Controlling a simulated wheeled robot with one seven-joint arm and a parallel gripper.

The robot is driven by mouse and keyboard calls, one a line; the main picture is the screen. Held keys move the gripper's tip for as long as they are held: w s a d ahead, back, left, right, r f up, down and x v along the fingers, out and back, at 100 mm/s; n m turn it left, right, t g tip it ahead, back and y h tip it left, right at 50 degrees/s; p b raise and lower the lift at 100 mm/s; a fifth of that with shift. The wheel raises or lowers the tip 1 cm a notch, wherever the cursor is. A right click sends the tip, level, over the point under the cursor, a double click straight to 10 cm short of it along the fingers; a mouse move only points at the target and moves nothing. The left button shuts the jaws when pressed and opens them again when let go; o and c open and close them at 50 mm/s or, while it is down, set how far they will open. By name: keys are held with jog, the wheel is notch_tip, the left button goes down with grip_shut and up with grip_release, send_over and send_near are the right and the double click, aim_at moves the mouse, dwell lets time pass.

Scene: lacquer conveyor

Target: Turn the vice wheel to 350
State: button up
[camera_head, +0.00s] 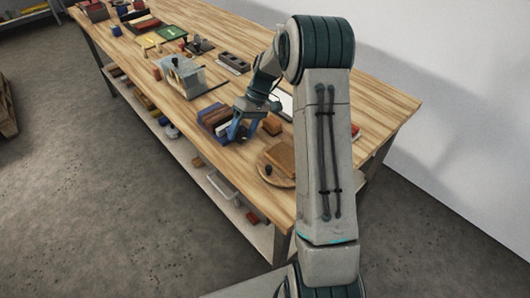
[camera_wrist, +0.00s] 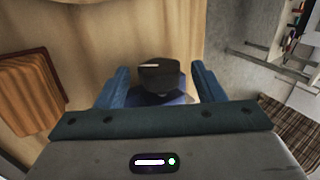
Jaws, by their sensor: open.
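My gripper (camera_head: 236,132) is low over the bench's near half, beside a blue-edged tray (camera_head: 203,118) of blocks. In the wrist view my gripper (camera_wrist: 160,84) has its two blue fingers spread apart. A dark, rounded knob-like piece (camera_wrist: 162,72) shows between them, with a blue-purple shape below it. I cannot tell whether the fingers touch it. A small dark knob (camera_head: 268,170) also shows on a round wooden disc (camera_head: 290,181) in the head view. I cannot make out a vice wheel for certain, and no number can be read.
A brown block (camera_head: 282,155) sits on the disc; a brown slab (camera_wrist: 27,92) shows left in the wrist view. A grey, box-like fixture (camera_head: 184,76) stands farther along the bench (camera_head: 375,100). Small items crowd the far end. The right part of the bench is mostly clear.

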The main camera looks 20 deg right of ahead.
aim_at(240, 131)
jog(key=t+h+b, duration=0.1)
jog(key=h, duration=0.2)
jog(key=a+t+h+b, duration=0.1)
jog(key=h, duration=0.1)
jog(key=shift+s+r+t+h, duration=0.2)
jog(key=shift+t+h, duration=0.1)
jog(key=shift+h, duration=0.1)
notch_tip(240, 131, up, 14)
jog(key=s+r+m+t+p, duration=0.1)
jog(key=s+m+t+p, duration=0.1)
jog(key=s, duration=2.3)
jog(key=shift+s+m+t+p, duration=0.3)
jog(key=shift+m+p, duration=0.45)
jog(key=shift+m, duration=0.45)
jog(key=shift+w+r, duration=0.1)
